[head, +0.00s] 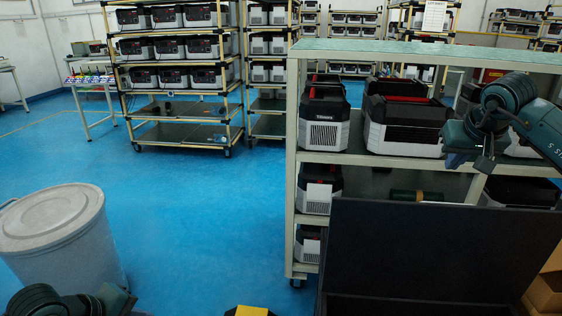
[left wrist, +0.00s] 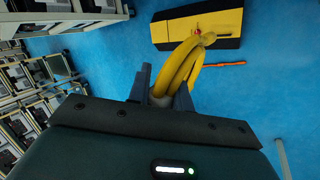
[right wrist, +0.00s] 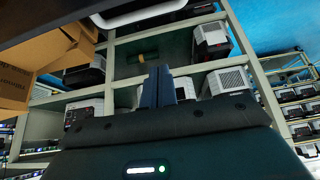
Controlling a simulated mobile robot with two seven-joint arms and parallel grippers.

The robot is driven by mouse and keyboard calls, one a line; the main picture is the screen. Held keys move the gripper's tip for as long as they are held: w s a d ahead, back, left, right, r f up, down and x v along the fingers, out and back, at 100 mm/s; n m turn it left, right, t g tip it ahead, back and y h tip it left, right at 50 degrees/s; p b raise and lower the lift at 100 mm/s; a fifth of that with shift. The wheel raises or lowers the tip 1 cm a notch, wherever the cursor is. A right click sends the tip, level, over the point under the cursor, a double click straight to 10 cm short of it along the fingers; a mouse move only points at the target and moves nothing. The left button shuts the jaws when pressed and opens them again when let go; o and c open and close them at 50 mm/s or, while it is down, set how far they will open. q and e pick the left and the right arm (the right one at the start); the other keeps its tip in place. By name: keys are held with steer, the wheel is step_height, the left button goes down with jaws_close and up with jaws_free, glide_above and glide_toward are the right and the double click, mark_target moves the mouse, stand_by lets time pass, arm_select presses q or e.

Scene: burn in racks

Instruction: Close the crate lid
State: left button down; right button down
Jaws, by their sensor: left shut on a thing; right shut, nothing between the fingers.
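The crate's black lid (head: 440,250) stands raised at the lower right of the head view, in front of the shelf rack. Only a dark strip of the crate below it (head: 415,306) shows at the bottom edge. My right gripper (head: 468,160) is above and behind the lid's top edge, apart from it. In the right wrist view its fingers (right wrist: 166,86) are together and empty. My left gripper (left wrist: 161,88) is shut on a looped yellow cable (left wrist: 183,68) over the blue floor. In the head view only my left arm shows, at the lower left.
A shelf rack (head: 400,158) with power units stands behind the lid. A grey bin (head: 65,240) is at left. A yellow and black box (left wrist: 205,28) lies on the floor. Cardboard boxes (head: 545,292) are at right. A white handle (right wrist: 150,12) shows in the right wrist view.

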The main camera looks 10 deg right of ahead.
steer(key=x, duration=1)
steer(key=shift+s+a+f+b, duration=0.15)
steer(key=shift+s+a, duration=0.1)
steer(key=shift+s, duration=0.45)
steer(key=shift+s+a+b, duration=0.1)
steer(key=shift+s+a, duration=0.15)
steer(key=shift+s, duration=0.45)
steer(key=shift+s+a+f+b, duration=0.15)
steer(key=shift+s+a, duration=0.1)
steer(key=shift+s, duration=0.45)
